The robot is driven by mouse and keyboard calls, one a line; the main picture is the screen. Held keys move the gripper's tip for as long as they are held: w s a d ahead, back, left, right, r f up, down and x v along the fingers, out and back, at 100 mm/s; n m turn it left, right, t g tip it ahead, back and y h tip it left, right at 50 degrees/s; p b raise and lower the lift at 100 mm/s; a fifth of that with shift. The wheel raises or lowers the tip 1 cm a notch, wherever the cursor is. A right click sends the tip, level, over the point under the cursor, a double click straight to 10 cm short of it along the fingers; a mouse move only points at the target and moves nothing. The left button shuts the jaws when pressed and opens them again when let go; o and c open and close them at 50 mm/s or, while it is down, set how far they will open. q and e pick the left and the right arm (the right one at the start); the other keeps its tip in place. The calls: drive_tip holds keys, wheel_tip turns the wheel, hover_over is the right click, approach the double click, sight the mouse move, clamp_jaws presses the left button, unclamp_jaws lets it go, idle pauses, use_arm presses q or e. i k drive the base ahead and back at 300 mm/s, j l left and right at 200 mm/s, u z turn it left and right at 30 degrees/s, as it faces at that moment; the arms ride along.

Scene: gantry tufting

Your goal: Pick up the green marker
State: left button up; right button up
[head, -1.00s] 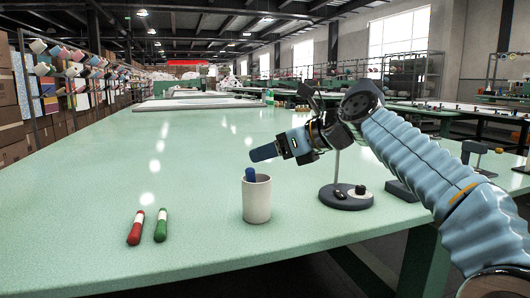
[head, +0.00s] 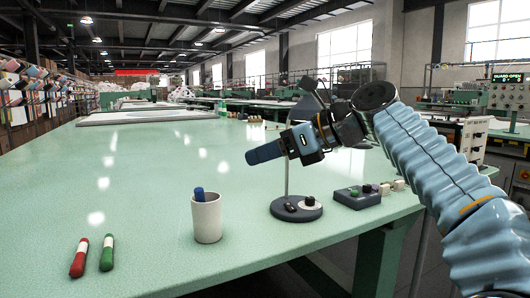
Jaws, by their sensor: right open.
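The green marker (head: 107,252) lies on the pale green table at the lower left, with a white band near its upper part. A red marker (head: 79,257) lies beside it on the left, also with a white band. A white cup (head: 207,220) stands to the right of both, with a blue marker (head: 199,194) sticking out of it. My right gripper (head: 263,153) is open and empty. It is above the table, up and to the right of the cup, with its blue fingers pointing left, well apart from the green marker. My left gripper is out of view.
A dark round lamp base (head: 297,209) with a thin pole stands under my right arm. A dark control box (head: 357,196) with knobs sits at the table's right edge. A large white panel (head: 150,114) lies at the far end. The table's middle left is clear.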

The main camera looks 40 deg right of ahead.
sight(106, 262)
drive_tip(key=k+l, duration=0.3)
drive_tip(key=k, duration=0.15)
drive_tip(key=k+l, duration=0.3)
drive_tip(key=k, duration=0.15)
